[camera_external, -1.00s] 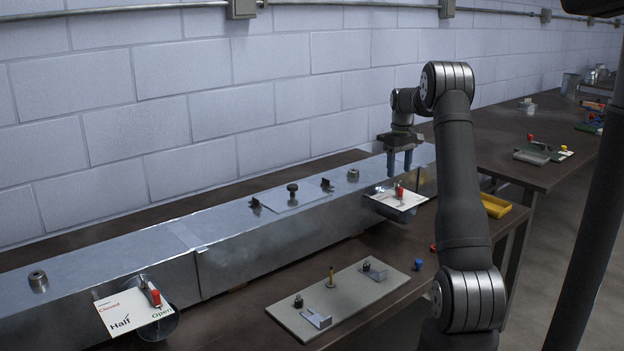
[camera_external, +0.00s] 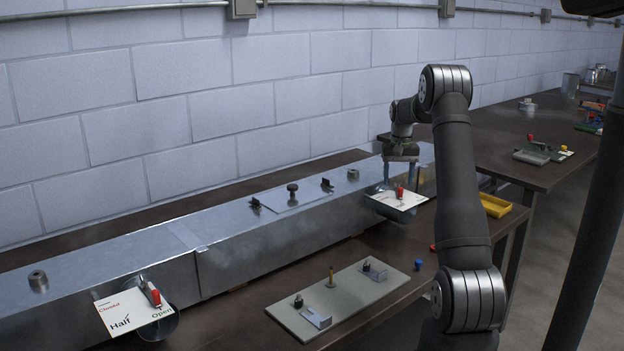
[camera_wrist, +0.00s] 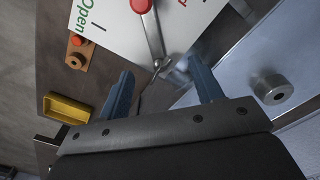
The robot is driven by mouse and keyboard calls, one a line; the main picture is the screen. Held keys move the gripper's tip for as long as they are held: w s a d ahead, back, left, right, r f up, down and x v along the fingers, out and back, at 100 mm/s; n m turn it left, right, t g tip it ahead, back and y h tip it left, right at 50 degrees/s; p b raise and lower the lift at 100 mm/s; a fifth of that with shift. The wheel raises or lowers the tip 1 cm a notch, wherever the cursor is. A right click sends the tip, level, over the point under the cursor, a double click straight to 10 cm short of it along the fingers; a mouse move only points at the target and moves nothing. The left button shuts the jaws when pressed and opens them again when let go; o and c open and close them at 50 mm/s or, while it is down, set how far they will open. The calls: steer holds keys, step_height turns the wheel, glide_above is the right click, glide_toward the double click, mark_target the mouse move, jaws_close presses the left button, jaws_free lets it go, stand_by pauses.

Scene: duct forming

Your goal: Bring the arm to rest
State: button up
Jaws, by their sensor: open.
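My gripper (camera_external: 403,176) is at the far end of the metal duct (camera_external: 250,222), just above the far damper plate (camera_external: 402,203) with its red-knobbed lever (camera_external: 399,192). In the wrist view my gripper (camera_wrist: 160,88) has its two blue fingers spread apart with nothing held. The far lever (camera_wrist: 152,35) shows beyond the fingers over the white plate (camera_wrist: 112,22), which reads "Open" at its left. Whether a finger touches the lever cannot be told.
A near damper plate (camera_external: 126,311) marked Closed, Half and Open sits on the duct's near part. A fixture board (camera_external: 335,300) lies on the bench in front. A yellow tray (camera_external: 494,206) is right of my arm. Another table (camera_external: 500,140) stands behind.

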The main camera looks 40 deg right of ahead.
steer(key=m, duration=0.4)
steer(key=shift+m, duration=2.3)
